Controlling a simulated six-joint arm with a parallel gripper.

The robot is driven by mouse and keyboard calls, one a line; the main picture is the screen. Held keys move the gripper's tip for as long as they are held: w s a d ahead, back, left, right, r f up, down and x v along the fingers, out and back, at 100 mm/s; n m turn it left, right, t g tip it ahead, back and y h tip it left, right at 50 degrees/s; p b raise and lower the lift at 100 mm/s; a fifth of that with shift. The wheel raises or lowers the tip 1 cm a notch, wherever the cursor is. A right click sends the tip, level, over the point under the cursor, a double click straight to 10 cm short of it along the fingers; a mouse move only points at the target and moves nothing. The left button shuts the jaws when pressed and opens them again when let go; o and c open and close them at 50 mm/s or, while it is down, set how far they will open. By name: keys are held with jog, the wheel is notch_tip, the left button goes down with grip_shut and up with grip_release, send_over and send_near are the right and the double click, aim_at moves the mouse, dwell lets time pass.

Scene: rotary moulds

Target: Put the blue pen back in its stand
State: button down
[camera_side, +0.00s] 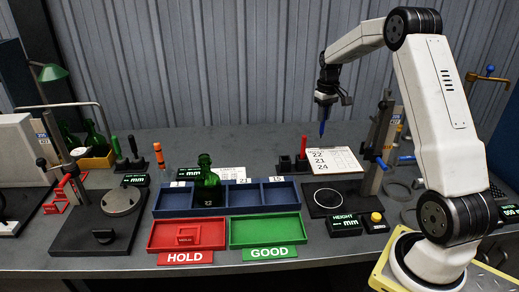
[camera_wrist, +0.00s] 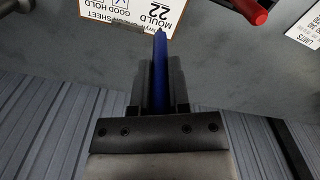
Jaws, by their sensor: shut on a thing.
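The blue pen (camera_side: 322,127) is held in my gripper (camera_side: 325,98), high above the bench, tip down and roughly upright. In the wrist view the pen (camera_wrist: 160,60) lies between the two fingers of my gripper (camera_wrist: 160,85), its tip reaching past them toward the mould sheet. A small black stand (camera_side: 285,166) with a red pen (camera_side: 303,148) in it stands on the bench, below and left of the held pen. Another black stand (camera_side: 129,165) with a green and a black marker is further left. I cannot tell from a label which stand is the blue pen's.
The printed sheet (camera_side: 335,158) lies beside the red pen's stand and shows in the wrist view (camera_wrist: 118,12). A height gauge (camera_side: 382,140) stands to the right. A blue tray (camera_side: 230,211) holding a green bottle (camera_side: 205,183) is at front left. Bare bench lies behind the stand.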

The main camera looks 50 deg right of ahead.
jog(key=w+a+r+n, duration=0.1)
jog(key=w+a+n, duration=0.1)
jog(key=a, duration=0.4)
jog(key=w+a+r+n, duration=0.1)
jog(key=w+a+n, duration=0.1)
jog(key=a, duration=0.5)
jog(key=shift+w+a+r, duration=0.25)
jog(key=shift+w+a, duration=0.05)
jog(key=shift+w, duration=0.1)
jog(key=shift+f, duration=1.9)
jog(key=shift+f, duration=2.9)
jog(key=c, duration=0.5)
grip_release()
jog(key=shift+r, duration=0.1)
